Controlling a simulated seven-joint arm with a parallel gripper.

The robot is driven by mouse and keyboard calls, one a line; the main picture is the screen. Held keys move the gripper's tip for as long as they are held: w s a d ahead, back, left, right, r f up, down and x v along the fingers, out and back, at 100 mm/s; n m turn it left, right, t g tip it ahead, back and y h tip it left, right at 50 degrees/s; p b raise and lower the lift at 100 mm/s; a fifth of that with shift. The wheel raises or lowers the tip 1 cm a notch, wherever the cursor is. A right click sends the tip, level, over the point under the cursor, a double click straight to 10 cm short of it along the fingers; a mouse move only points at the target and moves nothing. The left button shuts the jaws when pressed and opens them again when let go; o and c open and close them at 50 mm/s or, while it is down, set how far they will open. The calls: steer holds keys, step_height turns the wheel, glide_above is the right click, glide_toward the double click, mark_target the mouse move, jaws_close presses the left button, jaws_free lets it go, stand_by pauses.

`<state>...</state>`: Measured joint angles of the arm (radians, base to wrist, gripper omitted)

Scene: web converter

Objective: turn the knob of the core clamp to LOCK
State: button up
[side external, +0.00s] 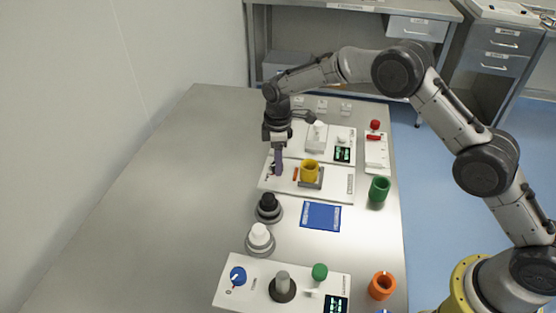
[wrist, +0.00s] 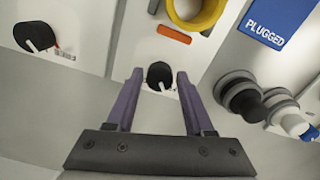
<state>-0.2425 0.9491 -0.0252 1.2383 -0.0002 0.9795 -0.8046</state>
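A black round knob (wrist: 160,74) with a white pointer sits on a white panel (wrist: 200,48) that also bears a yellow ring (wrist: 196,12) and an orange bar (wrist: 174,34). Small marks beside the knob are too small to read, so I cannot confirm the LOCK position. My gripper (wrist: 159,82) is open, with its two purple fingers on either side of the knob. I cannot tell whether they touch it. In the side view my gripper (side external: 278,165) points down at the left end of this panel (side external: 335,188) and largely hides the knob.
Another black knob (wrist: 34,36) sits on the neighbouring panel. A blue PLUGGED plate (side external: 321,217), black (side external: 268,206) and white (side external: 260,238) knobbed pieces, and a green cup (side external: 379,189) stand near. An orange cup (side external: 382,285) is nearer the front. The table's left side is clear.

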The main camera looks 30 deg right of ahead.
jaws_close()
steer(key=m, duration=0.8)
steer(key=shift+a+m, duration=0.1)
steer(key=shift+m, duration=0.2)
steer(key=m, duration=0.3)
steer(key=shift+m, duration=2.1)
